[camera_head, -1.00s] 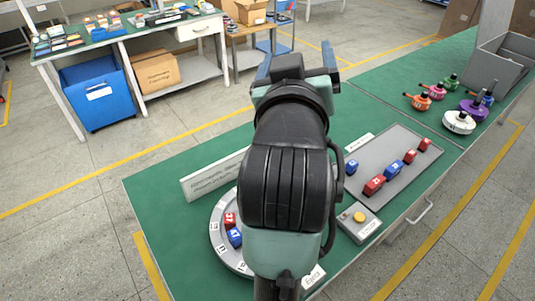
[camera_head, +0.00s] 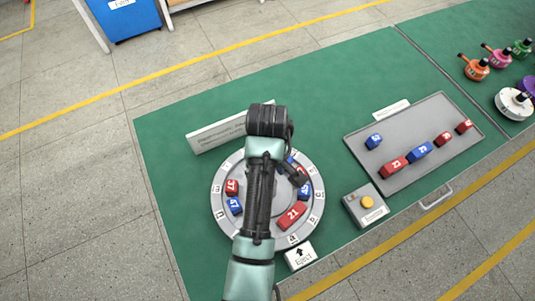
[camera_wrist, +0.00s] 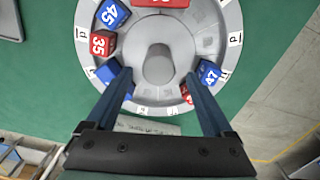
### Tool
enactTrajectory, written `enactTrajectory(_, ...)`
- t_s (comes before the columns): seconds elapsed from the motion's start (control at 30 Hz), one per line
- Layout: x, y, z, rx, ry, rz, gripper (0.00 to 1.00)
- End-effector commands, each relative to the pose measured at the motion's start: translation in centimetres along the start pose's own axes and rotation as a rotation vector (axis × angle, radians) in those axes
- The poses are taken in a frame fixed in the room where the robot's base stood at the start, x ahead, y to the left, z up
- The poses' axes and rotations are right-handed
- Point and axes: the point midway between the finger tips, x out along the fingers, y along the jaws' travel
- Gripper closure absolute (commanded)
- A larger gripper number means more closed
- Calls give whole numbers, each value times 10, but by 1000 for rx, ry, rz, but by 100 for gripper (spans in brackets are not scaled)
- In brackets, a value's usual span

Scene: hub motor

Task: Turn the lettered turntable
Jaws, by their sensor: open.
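The lettered turntable (camera_head: 221,200) is a round grey disc with letter labels around its rim, on the green table. It carries red and blue numbered blocks, including red 37 (camera_head: 232,187), blue 47 (camera_head: 235,205) and red 21 (camera_head: 291,215). My arm hides its middle in the head view. In the wrist view my gripper (camera_wrist: 158,76) is open above the turntable, its fingers on either side of the raised grey hub (camera_wrist: 158,62). Blue 45 (camera_wrist: 111,14) and red 35 (camera_wrist: 102,43) lie beyond the left finger; blue 47 (camera_wrist: 210,74) is beside the right one. I cannot tell finger contact.
An arrowed "Eject" label (camera_head: 299,255) lies at the turntable's front. A box with a yellow button (camera_head: 367,201) stands to the right, before a grey tray (camera_head: 360,147) with several blocks. A white sign (camera_head: 217,133) stands behind. Handled colored parts (camera_head: 474,69) sit far right.

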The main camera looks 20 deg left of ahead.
Motion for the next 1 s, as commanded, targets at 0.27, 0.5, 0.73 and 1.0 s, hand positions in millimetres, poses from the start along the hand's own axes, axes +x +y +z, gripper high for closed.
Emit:
enactTrajectory(0.27, 52, 0, 0, 1, -1, -1, 14)
enactTrajectory(0.5, 72, 1, 0, 1, 2, 2, 14)
enactTrajectory(0.73, 73, 1, -1, 1, 3, 3, 14)
enactTrajectory(1.0, 73, 1, -1, 2, 3, 3, 51)
